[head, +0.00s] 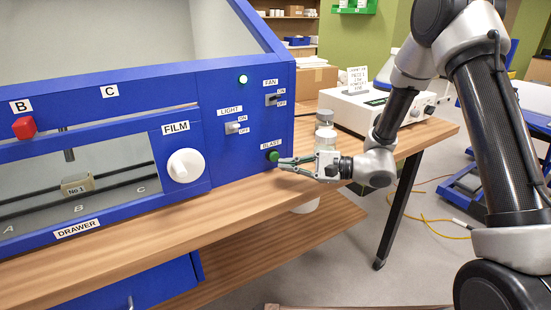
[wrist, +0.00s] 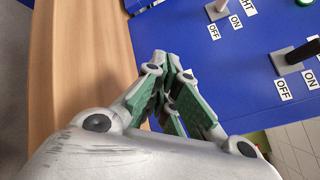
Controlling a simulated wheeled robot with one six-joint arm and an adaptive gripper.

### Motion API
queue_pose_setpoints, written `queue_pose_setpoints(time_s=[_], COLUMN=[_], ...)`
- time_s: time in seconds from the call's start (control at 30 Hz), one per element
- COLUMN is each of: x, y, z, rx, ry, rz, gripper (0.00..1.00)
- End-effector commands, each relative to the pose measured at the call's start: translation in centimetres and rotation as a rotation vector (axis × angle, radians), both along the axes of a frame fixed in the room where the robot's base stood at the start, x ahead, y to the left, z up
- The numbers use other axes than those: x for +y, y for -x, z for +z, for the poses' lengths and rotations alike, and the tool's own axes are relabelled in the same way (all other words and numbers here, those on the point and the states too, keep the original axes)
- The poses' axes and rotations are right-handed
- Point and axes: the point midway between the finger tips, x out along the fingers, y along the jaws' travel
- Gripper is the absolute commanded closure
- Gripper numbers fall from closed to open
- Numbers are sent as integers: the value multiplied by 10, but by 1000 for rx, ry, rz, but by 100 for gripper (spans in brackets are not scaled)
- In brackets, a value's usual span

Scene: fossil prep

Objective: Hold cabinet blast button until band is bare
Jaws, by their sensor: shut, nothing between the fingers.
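The blue cabinet (head: 230,165) stands on a wooden table. Its green blast button (head: 273,156) is at the lower right of the front panel, beside the BLAST label. My gripper (head: 281,161) is shut and empty, its fingertips at the button; I cannot tell whether they touch or press it. In the wrist view my shut fingers (wrist: 168,62) point at the blue panel (wrist: 190,40), and the button is hidden. Inside the cabinet a tan block marked No.1 (head: 77,185) sits near the rails, above the letter B. I cannot make out a band on it.
Above the button are the light switch (head: 236,127), the fan switch (head: 271,99) and a lit indicator (head: 243,79). A white FILM knob (head: 186,165) is to the left. A jar (head: 325,138) and a white device (head: 375,108) stand behind my gripper.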

Motion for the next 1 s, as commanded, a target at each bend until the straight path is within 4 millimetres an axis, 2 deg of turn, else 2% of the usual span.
queue_pose_setpoints(time_s=[0.2,0.33,0.87,1.0], x=[-12,-15,-15,-17], y=[18,22,23,20], z=[0,0,0,13], rx=[1,1,0,-29], ry=[0,-1,-1,-2], rz=[0,-1,1,-3], gripper=[100,100,100,100])
